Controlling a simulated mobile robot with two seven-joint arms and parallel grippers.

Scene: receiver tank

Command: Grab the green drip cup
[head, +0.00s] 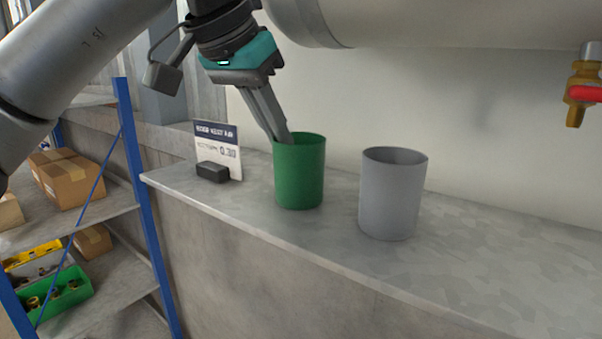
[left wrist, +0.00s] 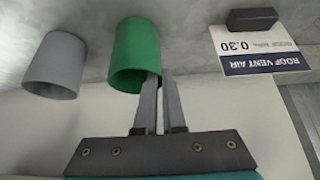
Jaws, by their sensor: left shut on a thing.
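The green drip cup (head: 299,172) stands upright on the grey ledge, between a sign and a grey cup. My left gripper (head: 284,137) reaches down to its rim from the upper left and is shut on the cup's wall. In the left wrist view the green cup (left wrist: 137,50) shows with one finger at its mouth and the other along its outside; the left gripper's fingertips (left wrist: 160,78) are close together at the rim. The right gripper is not in view.
A grey cup (head: 393,193) stands to the right of the green one, a gap apart. A sign (head: 219,150) stands to the left. A tank (head: 440,20) and brass valve with red handle (head: 583,92) hang above. A shelf rack (head: 142,190) is at left.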

